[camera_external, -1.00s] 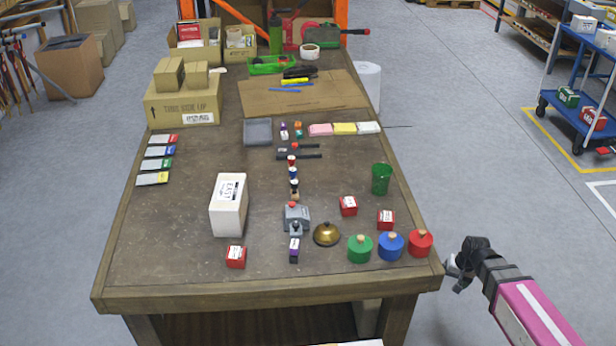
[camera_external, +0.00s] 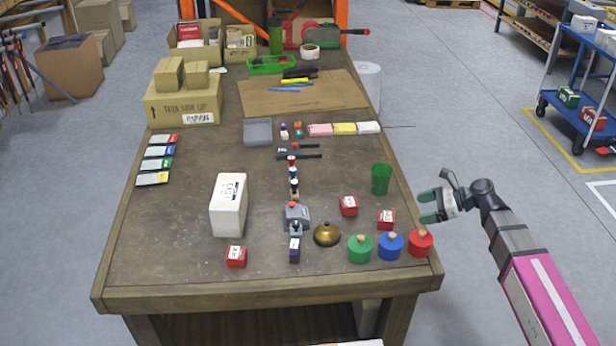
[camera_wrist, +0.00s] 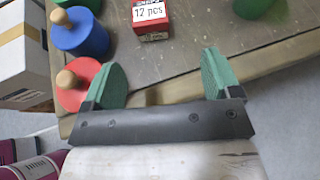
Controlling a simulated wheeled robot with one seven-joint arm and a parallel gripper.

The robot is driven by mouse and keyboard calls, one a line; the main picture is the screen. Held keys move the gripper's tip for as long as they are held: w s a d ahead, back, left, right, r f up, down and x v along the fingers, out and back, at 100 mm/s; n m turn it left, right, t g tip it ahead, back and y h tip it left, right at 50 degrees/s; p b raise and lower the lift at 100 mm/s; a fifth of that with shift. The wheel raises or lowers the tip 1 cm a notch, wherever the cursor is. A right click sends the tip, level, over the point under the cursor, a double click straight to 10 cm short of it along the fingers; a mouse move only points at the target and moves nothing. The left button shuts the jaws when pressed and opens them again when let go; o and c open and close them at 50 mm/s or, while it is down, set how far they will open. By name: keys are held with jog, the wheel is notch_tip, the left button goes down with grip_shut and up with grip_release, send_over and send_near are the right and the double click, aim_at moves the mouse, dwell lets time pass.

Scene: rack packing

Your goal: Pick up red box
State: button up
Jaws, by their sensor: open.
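Three small red boxes with white labels sit on the worktable: one near the middle right (camera_external: 348,206), one nearer the right edge (camera_external: 386,220) and one at the front left (camera_external: 236,257). The wrist view shows a red box (camera_wrist: 150,35) labelled "12 pcs" at the top centre, beyond my fingertips. My gripper (camera_external: 428,207) is open and empty, with green finger pads. It is just off the table's right edge, to the right of the nearest red box. In the wrist view my gripper (camera_wrist: 160,75) has its fingers wide apart over the table edge.
Green (camera_external: 360,249), blue (camera_external: 391,246) and red (camera_external: 420,244) knobbed cylinders line the front right corner. A green cup (camera_external: 381,179), a brass bell (camera_external: 327,234) and a white box (camera_external: 229,205) stand nearby. A blue cart (camera_external: 585,90) stands apart at right.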

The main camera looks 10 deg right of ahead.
aim_at(386, 216)
jog(key=shift+s+a+r, duration=0.35)
jog(key=shift+s+a, duration=0.05)
jog(key=shift+s, duration=0.1)
jog(key=shift+a+f+y, duration=0.1)
jog(key=shift+a+y, duration=0.15)
jog(key=shift+y, duration=0.05)
jog(key=x, duration=0.6)
jog(key=shift+a+f, duration=0.1)
jog(key=shift+f, duration=0.05)
jog(key=shift+f+x, duration=0.25)
jog(key=shift+x, duration=2.35)
jog(key=c, duration=1.1)
